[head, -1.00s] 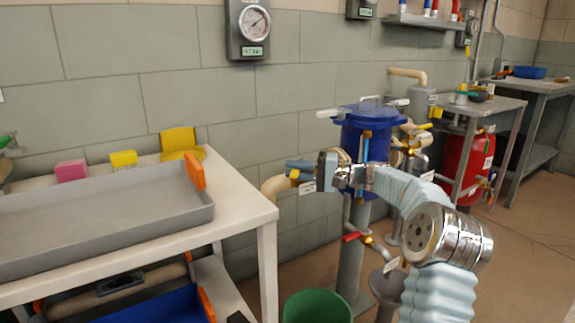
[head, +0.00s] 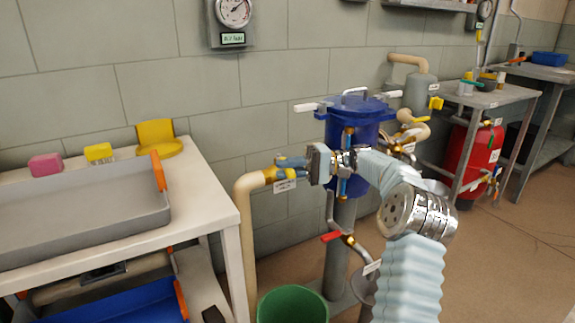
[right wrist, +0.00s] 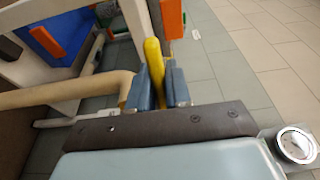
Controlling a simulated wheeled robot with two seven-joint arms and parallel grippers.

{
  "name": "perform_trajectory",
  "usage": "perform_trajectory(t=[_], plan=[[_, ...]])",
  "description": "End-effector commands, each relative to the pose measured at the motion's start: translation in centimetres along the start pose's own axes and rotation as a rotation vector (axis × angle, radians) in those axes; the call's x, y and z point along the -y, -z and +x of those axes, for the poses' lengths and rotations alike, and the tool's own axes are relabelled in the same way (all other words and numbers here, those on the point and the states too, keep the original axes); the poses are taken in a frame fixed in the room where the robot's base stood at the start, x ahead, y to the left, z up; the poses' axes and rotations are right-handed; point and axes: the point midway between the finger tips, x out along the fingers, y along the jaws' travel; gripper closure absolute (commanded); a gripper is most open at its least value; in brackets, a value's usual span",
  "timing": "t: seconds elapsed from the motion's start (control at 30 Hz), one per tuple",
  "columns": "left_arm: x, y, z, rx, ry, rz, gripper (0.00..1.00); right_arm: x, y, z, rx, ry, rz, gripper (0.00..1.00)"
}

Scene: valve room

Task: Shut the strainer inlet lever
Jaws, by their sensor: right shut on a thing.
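The blue strainer (head: 352,120) stands on a grey post by the wall. A cream inlet pipe (head: 247,205) rises at its left and bends toward it, with a white tag (head: 284,186) beside the valve. My right gripper (head: 290,163) is at this valve, coming from the strainer side. In the right wrist view, the yellow lever (right wrist: 153,62) is between the blue fingers of my right gripper (right wrist: 158,88), which is shut on it. There the lever lies across the line of the cream pipe (right wrist: 70,92). My left gripper is out of view.
A white table (head: 215,212) with a grey tray (head: 80,212) stands close at left. A green bucket (head: 292,305) is on the floor below. A red-handled valve (head: 332,237) sits under the strainer. A red tank (head: 474,157) stands right.

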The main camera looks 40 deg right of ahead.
Motion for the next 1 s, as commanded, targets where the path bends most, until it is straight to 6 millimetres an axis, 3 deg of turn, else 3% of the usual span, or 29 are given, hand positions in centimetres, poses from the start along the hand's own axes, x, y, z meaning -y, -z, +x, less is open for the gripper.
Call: perform_trajectory(t=[0.33, 0.37, 0.47, 0.77, 1.0], plan=[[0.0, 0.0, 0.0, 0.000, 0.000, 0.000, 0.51, -0.1, 0.1, 0.0, -0.001, -0.001, 0.001, 1.00], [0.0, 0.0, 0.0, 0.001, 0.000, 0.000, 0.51, -0.1, 0.1, 0.0, -0.001, -0.001, 0.001, 0.77], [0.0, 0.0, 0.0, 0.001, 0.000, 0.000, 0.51, -0.1, 0.1, 0.0, -0.001, 0.000, 0.001, 0.62], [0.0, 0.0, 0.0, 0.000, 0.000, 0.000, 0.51, 0.0, 0.1, -0.1, -0.001, 0.000, 0.000, 0.61], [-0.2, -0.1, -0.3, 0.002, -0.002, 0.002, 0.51, 0.0, 0.1, -3.7, -0.004, 0.001, -0.001, 0.61]])
